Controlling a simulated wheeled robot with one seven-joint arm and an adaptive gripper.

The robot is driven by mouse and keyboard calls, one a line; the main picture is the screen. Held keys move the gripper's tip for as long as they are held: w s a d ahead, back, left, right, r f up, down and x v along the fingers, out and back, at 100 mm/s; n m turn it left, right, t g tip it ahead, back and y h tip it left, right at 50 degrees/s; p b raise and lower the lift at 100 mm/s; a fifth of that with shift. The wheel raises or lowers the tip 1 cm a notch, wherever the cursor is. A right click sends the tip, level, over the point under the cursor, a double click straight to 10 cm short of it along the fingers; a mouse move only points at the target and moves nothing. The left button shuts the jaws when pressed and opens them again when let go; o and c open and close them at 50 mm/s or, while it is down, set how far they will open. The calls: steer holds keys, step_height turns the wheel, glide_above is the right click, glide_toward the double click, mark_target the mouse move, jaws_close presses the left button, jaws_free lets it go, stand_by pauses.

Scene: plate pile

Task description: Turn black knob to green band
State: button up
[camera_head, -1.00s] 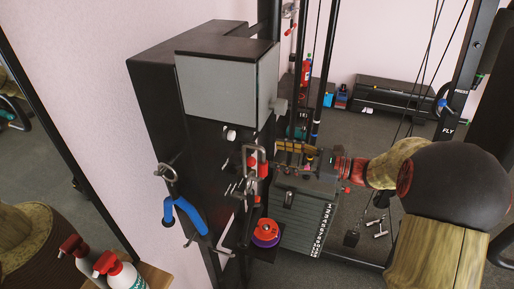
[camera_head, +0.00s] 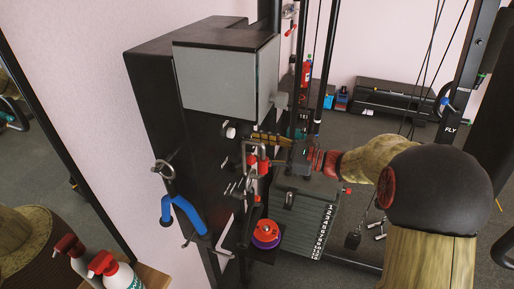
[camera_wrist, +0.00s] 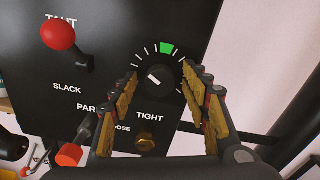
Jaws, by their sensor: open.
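The black knob (camera_wrist: 159,78) with a white pointer mark shows in the wrist view on a black panel (camera_wrist: 85,20), inside a dial of white ticks. The mark points to the upper left. The green band (camera_wrist: 167,48) is on the dial just above the knob. My gripper (camera_wrist: 162,75) is open, its yellow-padded fingers on the left and right of the knob; I cannot tell whether they touch it. In the head view my gripper (camera_head: 256,138) is at the side of the black cabinet (camera_head: 150,100), where the knob is hidden.
A red ball lever (camera_wrist: 58,35) sticks out at the panel's upper left. A brass knob (camera_wrist: 145,142) is below the dial. Blue-handled grips (camera_head: 185,215) and red and purple discs (camera_head: 266,233) are near the cabinet.

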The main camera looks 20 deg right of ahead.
steer(key=shift+c, duration=0.9)
steer(key=c, duration=1)
steer(key=shift+r+m+p, duration=0.1)
steer(key=shift+m+p, duration=0.2)
steer(key=shift+p, duration=0.45)
steer(key=m+p, duration=1.1)
steer(key=p, duration=0.9)
steer(key=shift+d+p, duration=0.1)
steer(key=shift+p, duration=0.3)
